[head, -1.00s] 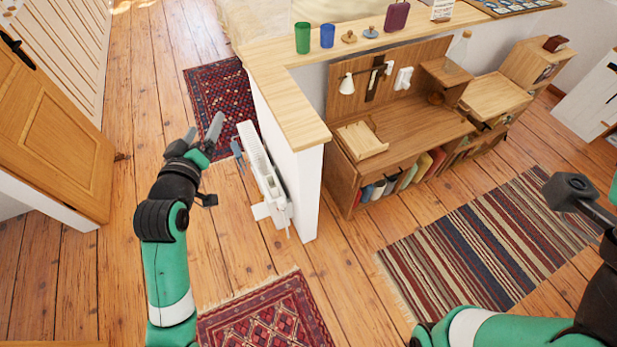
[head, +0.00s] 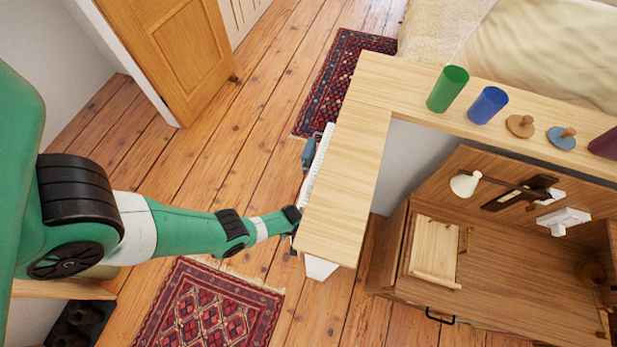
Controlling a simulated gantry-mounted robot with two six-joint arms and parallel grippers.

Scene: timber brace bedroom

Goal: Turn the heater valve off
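The white heater (head: 321,160) is on the left side of the low wall. Only a thin strip of it shows past the wooden wall top. A blue-grey part (head: 308,152) sits at its far end; I cannot tell whether it is the valve. No valve is clearly seen. My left gripper (head: 294,238) is at the wall's left edge, beside the near part of the heater. Its fingers are mostly hidden by the wall top and wrist, so its opening and any contact are unclear. My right gripper is out of view.
The wooden wall top (head: 350,180) overhangs close to my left wrist. A green cup (head: 447,90) and a blue cup (head: 487,105) stand on it. A desk (head: 500,260) is right of the wall. A red rug (head: 210,310) lies on the open floor below my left arm.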

